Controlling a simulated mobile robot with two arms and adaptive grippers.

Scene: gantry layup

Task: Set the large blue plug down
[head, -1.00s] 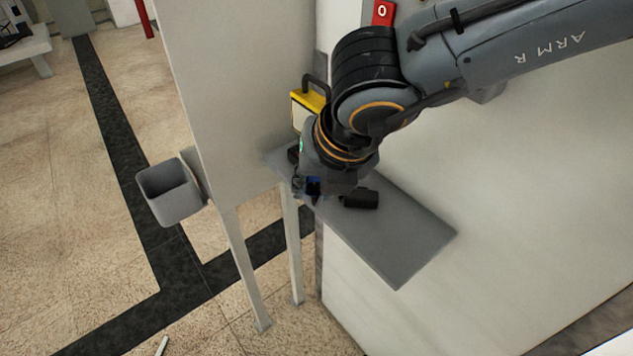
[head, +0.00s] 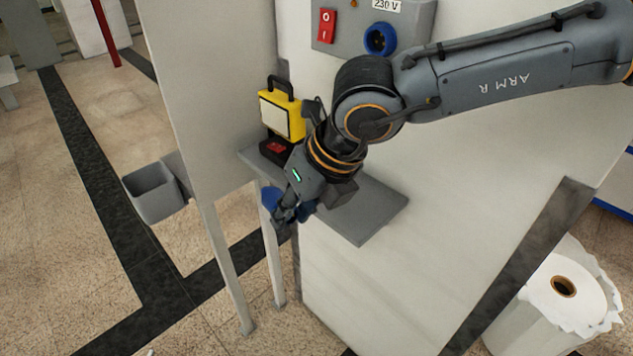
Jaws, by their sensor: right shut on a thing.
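My right gripper (head: 284,214) points down and left at the front edge of the grey shelf (head: 372,214). It is shut on the large blue plug (head: 270,197). Blue parts show on both sides of the fingers, and the rest of the plug is hidden behind them. I cannot tell whether the plug touches the shelf. My left gripper is not in view.
A yellow work lamp (head: 283,113) stands at the shelf's back left, with a black and red item (head: 276,148) before it. A grey wall box with a red switch and a blue socket (head: 380,39) is above. A grey bin (head: 155,192) hangs left. The shelf's right part is clear.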

